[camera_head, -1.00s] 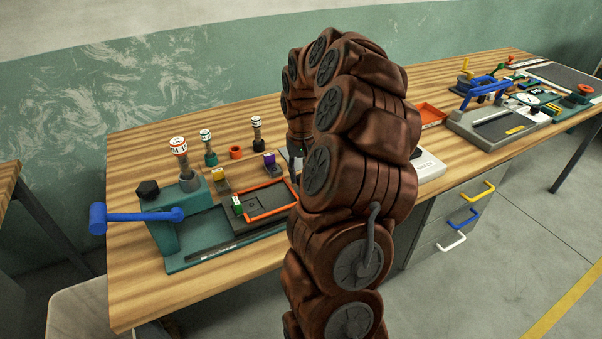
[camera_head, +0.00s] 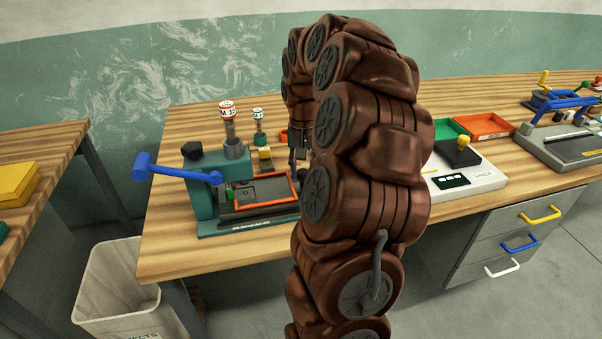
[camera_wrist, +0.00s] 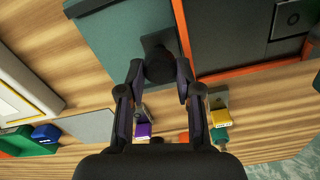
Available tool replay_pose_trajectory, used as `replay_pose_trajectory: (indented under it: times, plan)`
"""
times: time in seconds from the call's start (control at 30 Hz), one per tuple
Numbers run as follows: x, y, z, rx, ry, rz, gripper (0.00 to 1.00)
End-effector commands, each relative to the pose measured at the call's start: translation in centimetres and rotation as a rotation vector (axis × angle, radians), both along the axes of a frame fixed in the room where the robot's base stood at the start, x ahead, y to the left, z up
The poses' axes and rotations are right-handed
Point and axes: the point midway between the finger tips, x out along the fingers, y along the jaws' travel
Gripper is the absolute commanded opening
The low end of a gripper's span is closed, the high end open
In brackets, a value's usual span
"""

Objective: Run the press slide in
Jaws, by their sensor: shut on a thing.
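The green press (camera_head: 207,180) stands on the wooden bench at left in the head view, with a blue lever (camera_head: 180,172) sticking out to the left. Its dark slide (camera_head: 262,190), with an orange-edged tray, lies right of the press body, close against it. My gripper (camera_head: 299,155) is at the slide's right end, mostly hidden by my arm. In the wrist view my gripper (camera_wrist: 161,78) is shut on a dark round knob (camera_wrist: 160,66) at the slide's end. The orange edge (camera_wrist: 240,72) and dark tray floor show beside it.
Sample bottles (camera_head: 258,128) stand behind the press. A white scale-like device (camera_head: 460,180) and an orange tray (camera_head: 484,127) are right of my arm. A white bin (camera_head: 115,285) stands on the floor at left. Small coloured blocks (camera_wrist: 142,130) lie near my gripper.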

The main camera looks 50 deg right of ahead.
Motion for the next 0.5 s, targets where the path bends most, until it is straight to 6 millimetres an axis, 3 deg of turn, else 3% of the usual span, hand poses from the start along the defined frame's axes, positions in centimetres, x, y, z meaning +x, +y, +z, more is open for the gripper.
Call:
replay_pose_trajectory:
  times: [0.33,0.37,0.5]
  plan:
    - [0.05,0.44,-0.08,0.010,0.002,-0.005,0.00]
    - [0.06,0.46,-0.09,0.010,0.002,-0.005,0.36]
    - [0.08,0.42,-0.06,0.008,0.002,-0.004,0.50]
